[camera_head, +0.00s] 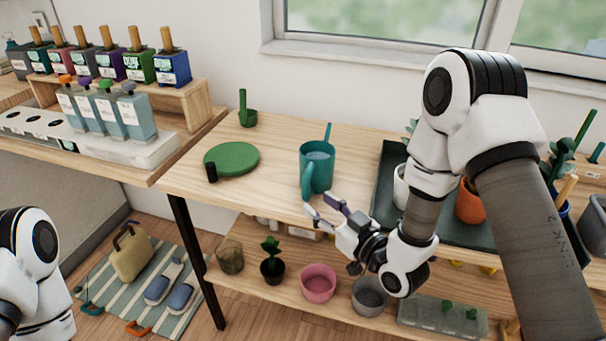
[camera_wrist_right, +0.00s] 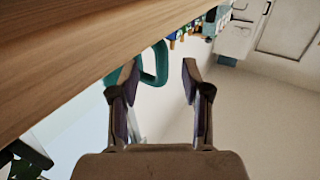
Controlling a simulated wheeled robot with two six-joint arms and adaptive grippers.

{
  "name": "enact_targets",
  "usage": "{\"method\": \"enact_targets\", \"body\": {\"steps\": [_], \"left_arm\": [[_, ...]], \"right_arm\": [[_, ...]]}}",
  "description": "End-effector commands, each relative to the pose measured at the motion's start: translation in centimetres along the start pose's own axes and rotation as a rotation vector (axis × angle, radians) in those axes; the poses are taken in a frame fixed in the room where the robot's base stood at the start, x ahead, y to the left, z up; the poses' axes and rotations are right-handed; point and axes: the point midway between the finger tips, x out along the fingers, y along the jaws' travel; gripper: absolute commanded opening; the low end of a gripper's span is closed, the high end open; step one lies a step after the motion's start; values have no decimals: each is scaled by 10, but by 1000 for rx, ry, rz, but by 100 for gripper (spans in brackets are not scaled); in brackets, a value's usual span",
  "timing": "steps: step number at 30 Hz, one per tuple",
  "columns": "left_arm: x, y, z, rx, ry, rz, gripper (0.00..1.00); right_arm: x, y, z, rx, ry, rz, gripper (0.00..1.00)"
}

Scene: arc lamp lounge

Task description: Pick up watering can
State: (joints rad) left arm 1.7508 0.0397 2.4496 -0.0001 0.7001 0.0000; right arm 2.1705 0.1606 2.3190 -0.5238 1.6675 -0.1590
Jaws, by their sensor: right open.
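The teal watering can (camera_head: 320,172) stands upright on the wooden table near its front edge, with a loop handle facing the front left. My right gripper (camera_head: 320,206) is open just in front of the can and below its handle in the head view. In the right wrist view, the can's teal handle (camera_wrist_right: 161,62) shows beyond and between the open fingers (camera_wrist_right: 160,78), nearer the left finger. That finger covers part of the teal can. I cannot tell whether either finger touches it. My left gripper is out of view; only part of that arm shows at lower left.
A green disc (camera_head: 232,158) and small black cylinder (camera_head: 211,173) lie left of the can. A dark tray (camera_head: 385,205) with pots is to the right, partly behind my right arm. The lower shelf holds a pink pot (camera_head: 318,284) and a grey pot (camera_head: 369,297).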

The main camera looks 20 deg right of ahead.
Motion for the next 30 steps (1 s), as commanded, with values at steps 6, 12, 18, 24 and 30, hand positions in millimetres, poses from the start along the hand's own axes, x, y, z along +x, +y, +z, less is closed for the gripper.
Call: {"method": "enact_targets", "body": {"steps": [6, 12, 18, 24, 30], "left_arm": [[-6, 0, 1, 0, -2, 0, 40], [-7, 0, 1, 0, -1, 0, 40], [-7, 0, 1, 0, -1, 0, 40], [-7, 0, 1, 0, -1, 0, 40], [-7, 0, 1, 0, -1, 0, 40]], "right_arm": [[33, -2, -2, -2, -3, -2, 48], [62, -2, 0, 1, -6, 0, 48], [62, -1, 0, 4, -7, 2, 48], [62, -1, 0, 4, -8, 2, 0], [62, -1, 0, 3, -6, 2, 0]]}}
